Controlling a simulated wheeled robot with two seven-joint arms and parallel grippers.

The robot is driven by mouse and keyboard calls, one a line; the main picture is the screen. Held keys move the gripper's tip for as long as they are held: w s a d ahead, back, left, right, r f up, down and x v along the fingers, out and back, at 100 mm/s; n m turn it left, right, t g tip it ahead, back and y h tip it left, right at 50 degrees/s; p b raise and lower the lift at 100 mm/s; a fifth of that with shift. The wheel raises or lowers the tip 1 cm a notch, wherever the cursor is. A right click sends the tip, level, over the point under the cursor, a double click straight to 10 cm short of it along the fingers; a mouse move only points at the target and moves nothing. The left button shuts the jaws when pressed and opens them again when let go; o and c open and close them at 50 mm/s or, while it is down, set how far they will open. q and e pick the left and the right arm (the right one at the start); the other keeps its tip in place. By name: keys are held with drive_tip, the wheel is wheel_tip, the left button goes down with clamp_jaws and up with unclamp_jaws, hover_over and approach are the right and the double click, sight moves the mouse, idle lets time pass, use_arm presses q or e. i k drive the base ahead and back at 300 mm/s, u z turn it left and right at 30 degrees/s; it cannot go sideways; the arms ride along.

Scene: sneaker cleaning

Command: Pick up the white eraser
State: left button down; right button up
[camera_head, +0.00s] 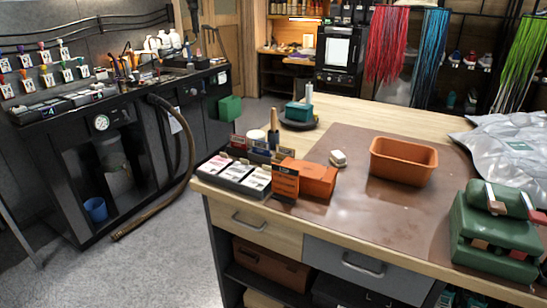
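A small whitish block, which looks like the white eraser (338,158), lies on the brown mat (350,210) on the workbench. It sits between an orange box (318,182) to its left front and an open orange tray (403,172) to its right. It stands apart from both, with bare mat around it. Its lower side looks darker. Neither of my grippers shows in the head view.
Card holders (237,174) and an upright orange sign (285,184) stand at the bench's left corner. A green caddy (495,235) is at the right front and a silvery plastic bag (505,150) behind it. The mat's front middle is clear.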

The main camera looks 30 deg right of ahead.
sight(337, 158)
drive_tip(key=u, duration=1.65)
drive_tip(key=k, duration=1.3)
drive_tip(key=z, duration=1.45)
drive_tip(key=i, duration=0.15)
drive_tip(key=z, duration=0.2)
